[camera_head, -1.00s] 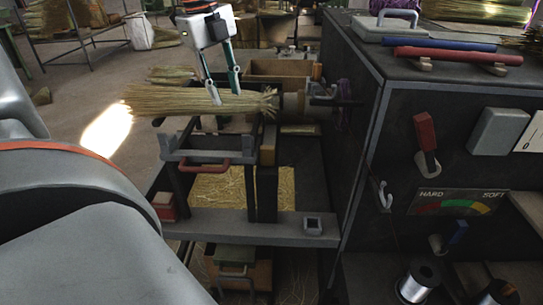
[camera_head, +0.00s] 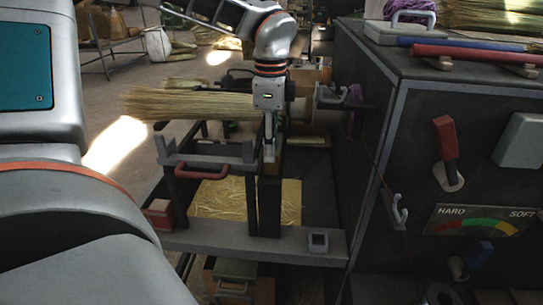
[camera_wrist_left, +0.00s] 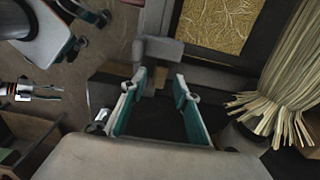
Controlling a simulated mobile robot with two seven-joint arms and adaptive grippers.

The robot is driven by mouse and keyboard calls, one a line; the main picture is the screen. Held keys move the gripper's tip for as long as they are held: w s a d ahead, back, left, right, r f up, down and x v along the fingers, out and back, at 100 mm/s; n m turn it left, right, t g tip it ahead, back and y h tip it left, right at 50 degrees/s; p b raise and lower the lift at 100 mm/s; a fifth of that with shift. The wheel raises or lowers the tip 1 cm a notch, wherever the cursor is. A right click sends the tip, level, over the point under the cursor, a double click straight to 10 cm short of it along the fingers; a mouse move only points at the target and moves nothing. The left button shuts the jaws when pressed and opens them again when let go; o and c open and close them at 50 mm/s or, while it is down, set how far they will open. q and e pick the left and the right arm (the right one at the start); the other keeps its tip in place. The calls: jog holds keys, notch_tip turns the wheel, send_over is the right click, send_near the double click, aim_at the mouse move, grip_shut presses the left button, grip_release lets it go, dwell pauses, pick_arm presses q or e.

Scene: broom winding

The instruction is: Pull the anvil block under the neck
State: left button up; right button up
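My left gripper (camera_head: 268,150) points down at the right end of the grey crossbar (camera_head: 215,157), in front of the broom's neck. In the left wrist view its teal fingers (camera_wrist_left: 160,85) are spread, with a dark gap between them. A grey block (camera_wrist_left: 158,49), which I take for the anvil block, lies just beyond the fingertips; I cannot tell whether they touch it. The broom's bristles (camera_head: 188,104) point left; the gripper hides its neck. A silver wrist with thin fingers (camera_wrist_left: 45,95), apparently my right gripper, shows at the left wrist view's left edge, too small to read.
A red handle (camera_head: 207,166) is on the crossbar's front. A straw-filled tray (camera_head: 222,203) lies below. The dark machine cabinet (camera_head: 365,130) stands close on the right, with a hook (camera_head: 396,207) and a red lever (camera_head: 447,150). Open floor is at left.

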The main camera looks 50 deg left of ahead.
pick_arm(q)
jog(key=shift+f, duration=1.55)
grip_shut()
